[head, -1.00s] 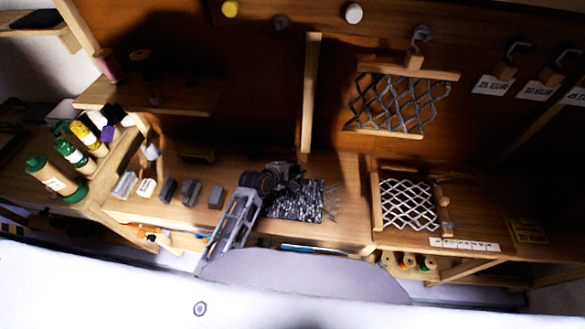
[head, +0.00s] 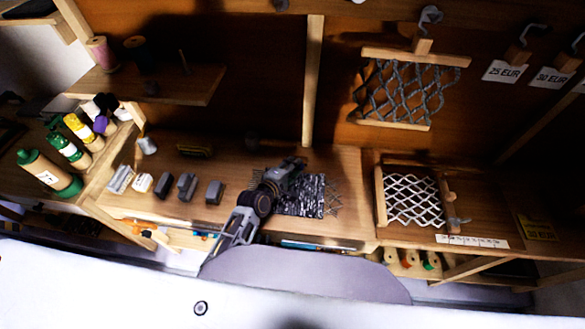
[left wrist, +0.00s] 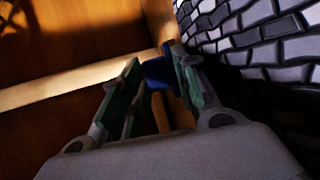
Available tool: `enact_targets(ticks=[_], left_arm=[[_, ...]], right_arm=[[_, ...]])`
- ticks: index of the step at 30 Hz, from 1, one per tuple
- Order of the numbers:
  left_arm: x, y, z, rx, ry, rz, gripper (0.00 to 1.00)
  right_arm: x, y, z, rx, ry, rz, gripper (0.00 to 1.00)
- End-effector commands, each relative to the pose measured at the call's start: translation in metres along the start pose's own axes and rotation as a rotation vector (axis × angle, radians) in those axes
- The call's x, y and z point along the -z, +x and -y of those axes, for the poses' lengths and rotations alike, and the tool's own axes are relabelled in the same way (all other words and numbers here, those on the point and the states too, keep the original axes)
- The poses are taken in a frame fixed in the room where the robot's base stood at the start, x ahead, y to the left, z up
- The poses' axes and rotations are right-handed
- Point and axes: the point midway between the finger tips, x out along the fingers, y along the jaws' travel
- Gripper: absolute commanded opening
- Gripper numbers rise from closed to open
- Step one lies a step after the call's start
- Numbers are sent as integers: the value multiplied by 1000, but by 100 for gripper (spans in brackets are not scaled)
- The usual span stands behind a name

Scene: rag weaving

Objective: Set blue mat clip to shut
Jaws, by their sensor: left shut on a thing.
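My left gripper (left wrist: 158,82) is shut on the blue mat clip (left wrist: 157,72), a small dark blue block between the green-grey fingers near their tips. In the head view my left gripper (head: 297,168) is at the back edge of the black-and-white mat (head: 302,197) on the table. The mat also shows close up at the right of the left wrist view (left wrist: 262,38), beside the fingers. The clip is hidden or too small to make out in the head view, and I cannot tell its exact state. My right gripper is not in view.
Several grey and white blocks (head: 187,186) stand left of the arm. A white net in a wooden frame (head: 413,200) lies to the right. A dark net (head: 400,92) hangs above it. A wooden post (head: 313,80) stands at the back.

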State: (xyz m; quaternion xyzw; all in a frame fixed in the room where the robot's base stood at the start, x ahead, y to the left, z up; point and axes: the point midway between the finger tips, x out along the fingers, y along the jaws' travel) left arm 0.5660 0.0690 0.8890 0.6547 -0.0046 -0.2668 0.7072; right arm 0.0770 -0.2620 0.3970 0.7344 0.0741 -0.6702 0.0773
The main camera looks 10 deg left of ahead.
Motion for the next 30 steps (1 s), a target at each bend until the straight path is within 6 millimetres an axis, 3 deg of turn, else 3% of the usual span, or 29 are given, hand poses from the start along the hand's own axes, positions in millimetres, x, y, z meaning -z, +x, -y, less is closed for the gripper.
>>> enact_targets(ticks=[1,8,9,12,30], left_arm=[[0,0,-9,-19,6,-2,7],[1,0,-10,-19,6,-3,7],[1,0,-10,-20,7,-3,34],[1,0,-9,-16,5,-3,46],[0,-6,-1,-2,1,-1,46]], right_arm=[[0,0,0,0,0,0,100],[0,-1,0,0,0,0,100],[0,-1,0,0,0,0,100],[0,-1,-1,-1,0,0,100],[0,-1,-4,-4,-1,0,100]])
